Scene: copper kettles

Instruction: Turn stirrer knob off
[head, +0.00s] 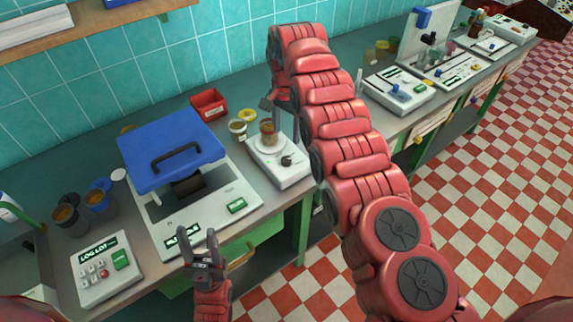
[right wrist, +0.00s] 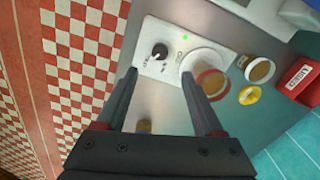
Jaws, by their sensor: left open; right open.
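The stirrer (head: 285,178) is a white plate-topped unit on the bench, with a round black knob (head: 287,160) on its front panel. A beaker of brown liquid (head: 269,132) stands on its plate. In the right wrist view the knob (right wrist: 159,51) shows beyond the fingertips, roughly between them, and a small green light is lit beside it. My right gripper (right wrist: 160,74) is open and empty above the stirrer, apart from the knob. In the head view it is mostly hidden behind my right arm. My left gripper (head: 203,243) is open and empty in front of the bench edge.
A machine with a blue lid (head: 172,150) stands left of the stirrer. A jar (head: 237,126), a yellow ring (head: 247,115) and a red bin (head: 208,103) sit behind it. A LOG LOT keypad (head: 106,270) is at front left. More instruments stand along the bench at right.

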